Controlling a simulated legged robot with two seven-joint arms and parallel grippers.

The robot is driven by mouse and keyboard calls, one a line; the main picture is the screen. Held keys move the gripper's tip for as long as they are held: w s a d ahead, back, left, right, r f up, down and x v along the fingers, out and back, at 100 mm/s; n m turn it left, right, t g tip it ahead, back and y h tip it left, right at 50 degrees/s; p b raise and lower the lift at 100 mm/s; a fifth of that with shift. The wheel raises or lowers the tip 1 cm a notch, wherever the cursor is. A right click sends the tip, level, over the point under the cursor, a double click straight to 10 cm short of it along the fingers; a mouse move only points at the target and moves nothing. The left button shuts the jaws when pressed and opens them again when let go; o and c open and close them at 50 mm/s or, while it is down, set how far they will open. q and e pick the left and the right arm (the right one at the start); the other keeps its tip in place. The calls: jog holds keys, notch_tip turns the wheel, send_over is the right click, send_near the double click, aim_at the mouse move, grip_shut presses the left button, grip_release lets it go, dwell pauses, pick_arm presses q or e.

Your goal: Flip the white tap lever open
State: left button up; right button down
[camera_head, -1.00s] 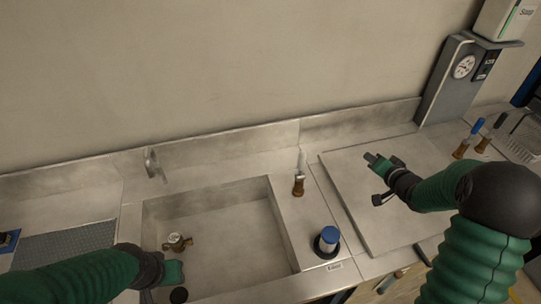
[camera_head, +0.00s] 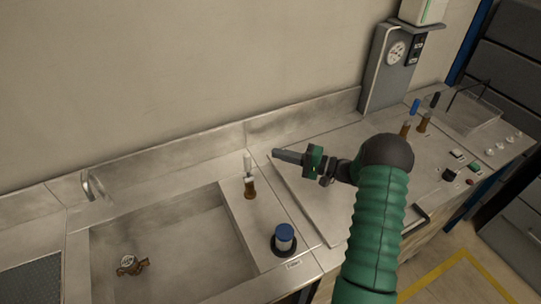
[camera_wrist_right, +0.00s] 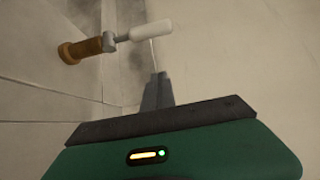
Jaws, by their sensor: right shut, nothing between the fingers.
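The white tap lever (camera_head: 247,163) stands upright on a brass tap body (camera_head: 250,188) on the steel ledge right of the sink. My right gripper (camera_head: 277,155) is shut and empty, with its fingertips pointing left, a short way right of the lever. In the right wrist view the white lever (camera_wrist_right: 150,32) and brass body (camera_wrist_right: 82,49) show beyond the closed fingers (camera_wrist_right: 157,92). A narrow gap seems to separate fingertips and lever; contact cannot be told for sure. My left gripper is out of view.
A blue-capped container (camera_head: 284,238) stands in front of the tap. The sink (camera_head: 170,240) holds a small brass fitting (camera_head: 131,265). A curved spout (camera_head: 92,185) is at the back left. A grey gauge box (camera_head: 390,65) and blue-levered tap (camera_head: 414,106) are farther right.

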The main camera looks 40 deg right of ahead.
aim_at(248, 168)
jog(key=w+a+p, duration=0.2)
jog(key=w+a, duration=0.2)
jog(key=a, duration=0.2)
jog(key=shift+a, duration=0.4)
jog(key=shift+s+a+r, duration=0.1)
jog(key=shift+s+a, duration=0.05)
jog(key=shift+s, duration=0.1)
